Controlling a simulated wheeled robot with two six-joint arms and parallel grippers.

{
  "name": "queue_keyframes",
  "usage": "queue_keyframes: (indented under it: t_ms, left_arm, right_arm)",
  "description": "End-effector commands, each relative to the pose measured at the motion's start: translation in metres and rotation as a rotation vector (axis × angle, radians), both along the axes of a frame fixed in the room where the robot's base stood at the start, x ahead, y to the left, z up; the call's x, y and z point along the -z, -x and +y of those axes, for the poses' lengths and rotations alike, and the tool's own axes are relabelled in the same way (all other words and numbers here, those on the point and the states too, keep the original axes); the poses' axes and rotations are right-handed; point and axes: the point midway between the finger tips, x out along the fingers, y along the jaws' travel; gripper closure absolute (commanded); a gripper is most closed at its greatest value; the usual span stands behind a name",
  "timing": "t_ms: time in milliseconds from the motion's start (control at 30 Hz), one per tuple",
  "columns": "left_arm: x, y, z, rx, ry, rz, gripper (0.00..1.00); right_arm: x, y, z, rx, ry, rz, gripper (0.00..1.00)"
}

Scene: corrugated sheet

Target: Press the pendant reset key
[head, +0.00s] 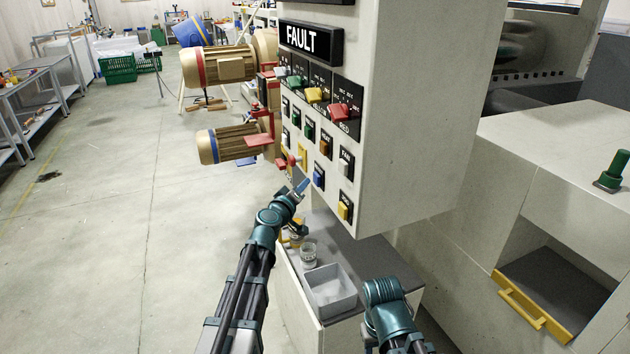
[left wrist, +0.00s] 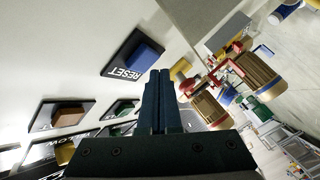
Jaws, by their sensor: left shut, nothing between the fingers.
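The reset key is a blue block (left wrist: 144,57) on a black plate lettered RESET in the left wrist view. In the head view a blue key (head: 318,178) sits in the lowest part of the hanging control box's key rows. My left gripper (head: 303,185) is shut and empty, with its tips just left of and slightly below that key. In the left wrist view the shut fingers (left wrist: 158,75) end just below the blue key. I cannot tell whether they touch it. My right arm shows at the bottom, but its fingers are not visible.
The control box (head: 415,120) carries a FAULT sign and several coloured keys. Below it, a grey bin (head: 330,292) and a clear cup (head: 308,254) stand on a cabinet. Motors (head: 233,143) project behind the box.

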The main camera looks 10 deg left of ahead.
Motion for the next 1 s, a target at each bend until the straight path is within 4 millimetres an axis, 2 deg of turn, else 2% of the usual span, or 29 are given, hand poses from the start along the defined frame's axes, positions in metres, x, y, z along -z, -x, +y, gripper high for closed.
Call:
queue_keyframes:
  t_ms: [1000]
  left_arm:
    - [-0.0002,-0.0056,-0.0084,0.000,0.000,0.000,1.00]
  right_arm:
    - [-0.0003,0.0000,0.0000,0.000,0.000,0.000,0.50]
